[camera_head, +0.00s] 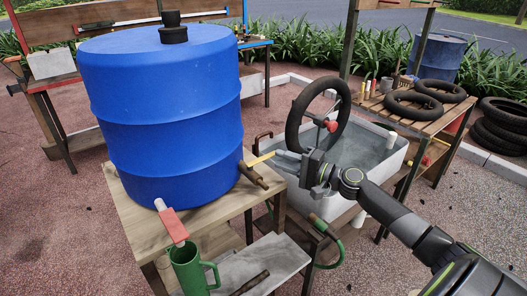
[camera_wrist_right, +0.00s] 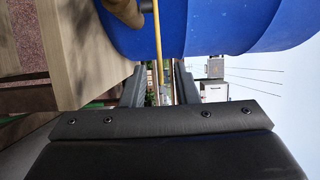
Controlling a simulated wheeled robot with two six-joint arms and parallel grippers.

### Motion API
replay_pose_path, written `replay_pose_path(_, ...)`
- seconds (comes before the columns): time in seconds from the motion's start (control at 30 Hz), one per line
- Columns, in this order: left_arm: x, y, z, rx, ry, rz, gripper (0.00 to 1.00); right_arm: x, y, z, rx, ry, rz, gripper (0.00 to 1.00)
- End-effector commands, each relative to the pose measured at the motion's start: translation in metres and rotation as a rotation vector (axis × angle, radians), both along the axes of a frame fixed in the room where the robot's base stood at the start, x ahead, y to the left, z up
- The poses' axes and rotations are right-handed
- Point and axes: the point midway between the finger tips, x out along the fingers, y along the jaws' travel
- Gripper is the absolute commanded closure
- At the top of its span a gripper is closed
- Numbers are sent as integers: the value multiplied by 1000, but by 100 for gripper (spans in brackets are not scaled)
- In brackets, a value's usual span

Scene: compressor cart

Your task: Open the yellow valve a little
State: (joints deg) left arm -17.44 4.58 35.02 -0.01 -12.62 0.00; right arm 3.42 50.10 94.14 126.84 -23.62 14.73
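The yellow valve (camera_head: 262,158) is a thin yellow lever on a brown tap body (camera_head: 253,175) at the lower right side of the blue barrel (camera_head: 160,105). My right gripper (camera_head: 281,154) is at the lever's free end, coming from the right. In the right wrist view the yellow lever (camera_wrist_right: 158,45) runs between the two spread fingers (camera_wrist_right: 160,70), with a visible gap on each side. The brown tap (camera_wrist_right: 126,10) shows at the top there. Whether a fingertip touches the lever cannot be told. My left gripper is not in view.
The barrel stands on a wooden table (camera_head: 125,195). A grey-white tub (camera_head: 325,205) with a tyre (camera_head: 296,115) stands behind my right gripper. A bench with tyres (camera_head: 413,103) is at the right.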

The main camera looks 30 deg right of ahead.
Motion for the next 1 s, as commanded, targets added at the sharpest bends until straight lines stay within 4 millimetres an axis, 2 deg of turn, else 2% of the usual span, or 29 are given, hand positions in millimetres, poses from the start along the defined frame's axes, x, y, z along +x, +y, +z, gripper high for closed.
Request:
replay_pose_path(0.2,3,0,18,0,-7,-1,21,31,16,4,5,-1,-1,73)
replay_pose_path(0.4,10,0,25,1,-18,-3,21,53,27,2,4,1,-1,73)
replay_pose_path(0.57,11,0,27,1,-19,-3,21,60,31,0,1,3,1,73)
replay_pose_path(0.83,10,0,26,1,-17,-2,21,61,32,-1,0,2,1,73)
replay_pose_path(1.0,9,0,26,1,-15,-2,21,61,32,0,0,2,0,94)
